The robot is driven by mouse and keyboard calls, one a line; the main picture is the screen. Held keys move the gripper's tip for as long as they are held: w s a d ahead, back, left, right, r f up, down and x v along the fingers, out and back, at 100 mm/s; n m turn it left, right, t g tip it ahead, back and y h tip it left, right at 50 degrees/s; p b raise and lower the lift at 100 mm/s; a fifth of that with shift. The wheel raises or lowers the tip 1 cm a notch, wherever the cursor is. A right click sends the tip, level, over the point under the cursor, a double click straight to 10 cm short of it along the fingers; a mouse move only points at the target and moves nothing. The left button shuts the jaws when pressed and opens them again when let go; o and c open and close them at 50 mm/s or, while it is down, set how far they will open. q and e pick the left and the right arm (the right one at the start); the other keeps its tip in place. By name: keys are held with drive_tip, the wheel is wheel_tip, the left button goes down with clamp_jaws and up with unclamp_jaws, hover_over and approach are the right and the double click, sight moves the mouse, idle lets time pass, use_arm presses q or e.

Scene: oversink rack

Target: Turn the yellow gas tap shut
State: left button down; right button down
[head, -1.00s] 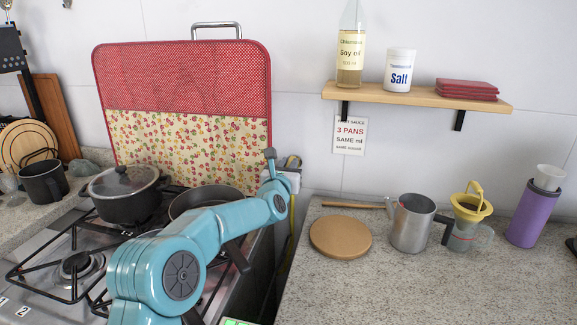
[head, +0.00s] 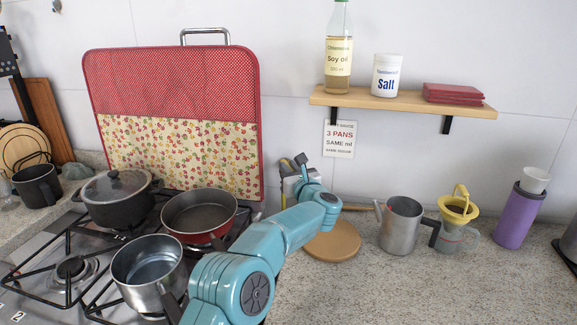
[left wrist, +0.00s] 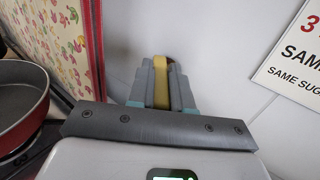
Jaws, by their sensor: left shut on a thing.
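The yellow gas tap (left wrist: 161,82) shows in the left wrist view as a yellow strip between the two grey fingers of my left gripper (left wrist: 160,90). The fingers are shut on it, one on each side, and hide part of it. In the head view my left gripper (head: 289,170) is at the wall, just right of the red board. There the tap is mostly hidden by the gripper, and I cannot make out the angle of its handle. My right gripper is not in view.
A steel pot (head: 149,271), a red pan (head: 199,217) and a lidded black pot (head: 117,199) stand on the stove left of my arm. The red patterned board (head: 175,75) stands behind. A cork mat (head: 333,241) and metal jug (head: 401,224) are at the right.

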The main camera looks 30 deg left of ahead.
use_arm(q)
drive_tip(key=shift+w+d+r+n+g+y+p, duration=0.3)
drive_tip(key=shift+r+n+g+y+p, duration=0.35)
drive_tip(key=shift+p, duration=0.45)
drive_tip(key=shift+w+f+n+g+y+p, duration=0.15)
drive_tip(key=shift+f+n+g+y+p, duration=0.15)
drive_tip(key=shift+n+g+p, duration=0.2)
drive_tip(key=c, duration=1)
unclamp_jaws()
drive_tip(key=shift+g, duration=0.25)
drive_tip(key=shift+c, duration=0.2)
drive_tip(key=shift+f, duration=0.2)
drive_tip(key=b+v, duration=0.5)
drive_tip(key=v, duration=1.1)
drive_tip(key=shift+s, duration=0.3)
drive_tip(key=shift+d, duration=0.1)
